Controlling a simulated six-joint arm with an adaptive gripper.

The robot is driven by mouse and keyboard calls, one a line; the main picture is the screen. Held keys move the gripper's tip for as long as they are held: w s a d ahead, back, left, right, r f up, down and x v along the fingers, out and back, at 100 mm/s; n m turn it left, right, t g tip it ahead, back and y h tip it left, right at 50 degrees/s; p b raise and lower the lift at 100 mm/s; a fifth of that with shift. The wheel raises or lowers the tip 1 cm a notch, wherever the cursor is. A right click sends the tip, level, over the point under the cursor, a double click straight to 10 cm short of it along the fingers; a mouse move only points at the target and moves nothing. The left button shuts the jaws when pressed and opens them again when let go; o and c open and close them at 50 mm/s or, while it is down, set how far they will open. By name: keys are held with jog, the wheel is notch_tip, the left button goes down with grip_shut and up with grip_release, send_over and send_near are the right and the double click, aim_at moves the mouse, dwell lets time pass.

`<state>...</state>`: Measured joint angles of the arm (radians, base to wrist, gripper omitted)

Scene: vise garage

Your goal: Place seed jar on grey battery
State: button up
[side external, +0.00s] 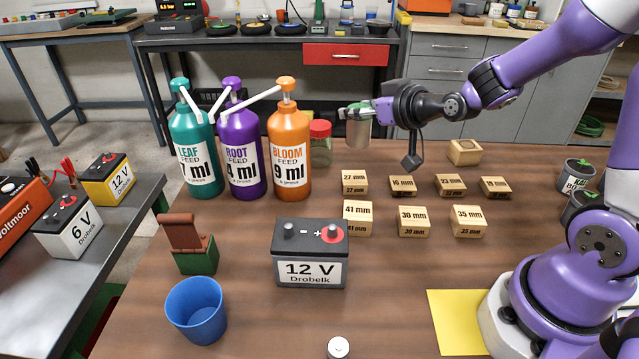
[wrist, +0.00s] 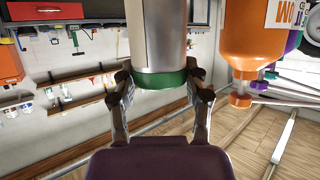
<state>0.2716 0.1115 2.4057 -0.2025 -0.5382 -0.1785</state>
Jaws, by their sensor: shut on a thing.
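My gripper (side external: 366,110) is shut on a grey cylindrical jar with a green lid (side external: 358,132), held upright in the air above the back of the table. In the wrist view the jar (wrist: 160,35) shows its green band between the two fingers, upside down. A dark grey 12 V Drobelk battery (side external: 309,262) stands on the table, in front of and left of the held jar, with a red terminal on top. Another jar (side external: 320,146) with a red lid stands by the orange bottle, partly hidden. I cannot read any label on either jar.
Teal, purple and orange pump bottles (side external: 289,150) stand left of the held jar. Several wooden gauge blocks (side external: 414,221) sit right of the battery. A blue cup (side external: 196,310) and a hinged red-green box (side external: 195,255) are front left. A light-coloured 6 V battery (side external: 70,232) is on the side bench.

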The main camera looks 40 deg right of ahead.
jog(key=s+a+r+n+g+y, duration=0.1)
jog(key=s+a+r+n+y, duration=0.35)
jog(key=a, duration=0.65)
jog(key=s+a+r+n+g+y, duration=0.1)
jog(key=s+a+r+n+y, duration=0.4)
jog(key=a, duration=0.6)
jog(key=s+a+r+n+g+y, duration=0.3)
jog(key=s+a+g, duration=0.15)
jog(key=s, duration=0.55)
jog(key=shift+t, duration=0.35)
jog(key=shift+w+d+f, duration=0.95)
jog(key=shift+w+f, duration=0.6)
jog(key=shift+f, duration=0.3)
jog(key=shift+w+d+f, duration=0.95)
jog(key=shift+w+f, duration=0.6)
jog(key=shift+f, duration=0.35)
jog(key=shift+w+d+f, duration=0.95)
jog(key=shift+w+f, duration=0.6)
jog(key=shift+f, duration=0.3)
jog(key=shift+f, duration=0.1)
jog(key=shift+f, duration=0.35)
jog(key=o, duration=1.3)
jog(key=shift+c, duration=0.2)
